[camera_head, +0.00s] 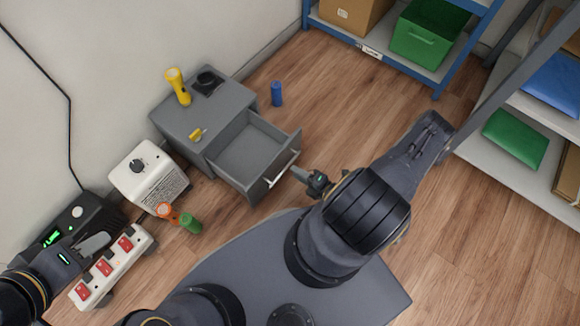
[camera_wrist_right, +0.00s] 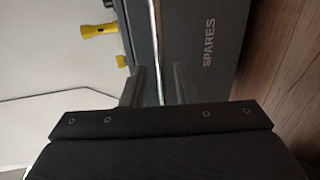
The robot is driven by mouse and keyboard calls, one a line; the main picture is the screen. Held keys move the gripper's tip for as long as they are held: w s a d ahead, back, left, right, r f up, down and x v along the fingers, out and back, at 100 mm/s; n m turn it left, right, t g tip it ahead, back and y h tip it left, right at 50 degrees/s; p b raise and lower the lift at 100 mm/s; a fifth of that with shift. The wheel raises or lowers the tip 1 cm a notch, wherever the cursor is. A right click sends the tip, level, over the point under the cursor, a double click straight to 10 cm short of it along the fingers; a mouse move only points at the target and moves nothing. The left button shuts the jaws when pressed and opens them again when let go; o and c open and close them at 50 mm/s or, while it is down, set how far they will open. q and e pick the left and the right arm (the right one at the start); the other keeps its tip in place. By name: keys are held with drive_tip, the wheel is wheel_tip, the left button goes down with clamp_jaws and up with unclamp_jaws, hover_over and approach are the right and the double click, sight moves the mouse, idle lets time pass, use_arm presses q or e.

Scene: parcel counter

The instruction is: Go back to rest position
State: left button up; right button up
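My right gripper (camera_head: 302,174) is just in front of the silver handle (camera_head: 283,169) of the pulled-out drawer (camera_head: 252,155) on the grey cabinet (camera_head: 190,122). In the right wrist view its two fingers (camera_wrist_right: 160,88) stand apart, with the bright handle bar (camera_wrist_right: 156,45) running between them; whether they touch it is unclear. The drawer looks empty inside. My left gripper (camera_head: 92,245) is low at the left, above the black device with a green display (camera_head: 72,218) and the white strip with red switches (camera_head: 118,262). Its finger opening is not clear.
A blue cylinder (camera_head: 276,93) stands behind the drawer. A white box with a dial (camera_head: 148,175), orange (camera_head: 166,210) and green (camera_head: 191,223) cylinders are at left. Shelves (camera_head: 530,110) line the right.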

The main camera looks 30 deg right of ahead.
drive_tip(key=shift+v, duration=1.2)
